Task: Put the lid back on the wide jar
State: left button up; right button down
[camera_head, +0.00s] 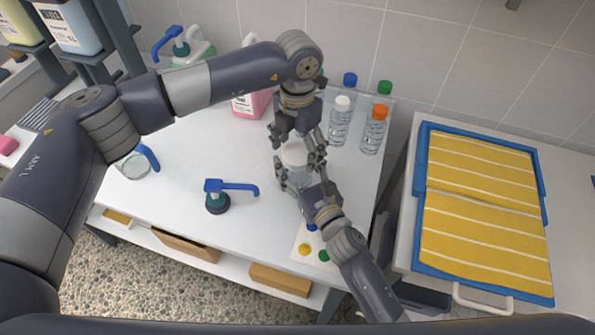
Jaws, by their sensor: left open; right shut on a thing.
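Several capped bottles (373,132) stand close to the right, and a pink jug (252,103) behind. A blue pump head (217,195) stands at the front. A sheet with coloured caps (305,249) lies near the front edge. A blue tray (419,190) of yellow towels is beyond a gap.

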pick_arm(q)
jog(key=shift+f, duration=0.15)
jog(key=shift+c, duration=0.5)
jog(key=c, duration=1)
jog(key=o, duration=1.2)
jog(key=shift+o, duration=0.2)
notch_tip(320, 180, up, 12)
